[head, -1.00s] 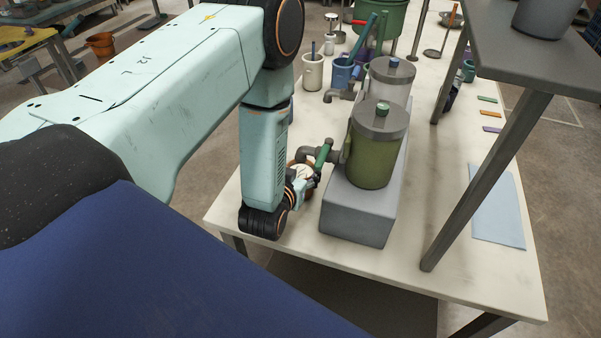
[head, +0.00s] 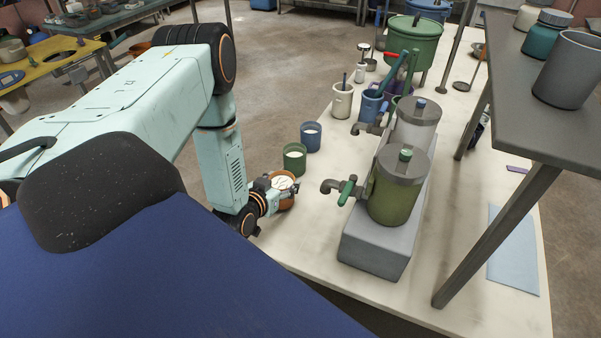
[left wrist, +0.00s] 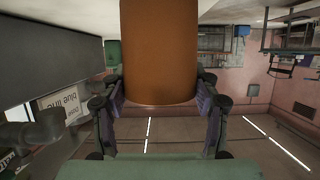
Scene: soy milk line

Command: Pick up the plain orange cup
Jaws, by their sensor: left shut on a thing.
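The plain orange cup (head: 285,203) is at the left side of the white table in the head view, with pale content at its top. My left gripper (head: 275,189) is shut on it from the side and partly covers it. In the left wrist view the cup (left wrist: 160,45) fills the upper middle, between the two fingers of the left gripper (left wrist: 159,88). I cannot tell whether its base touches the table. My right gripper is not in view.
A green dispenser (head: 393,198) with a green-handled tap (head: 347,192) stands right of the cup on a grey block (head: 375,250). A green cup (head: 294,161) and a blue cup (head: 311,140) stand behind it. A grey shelf (head: 545,130) rises at the right.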

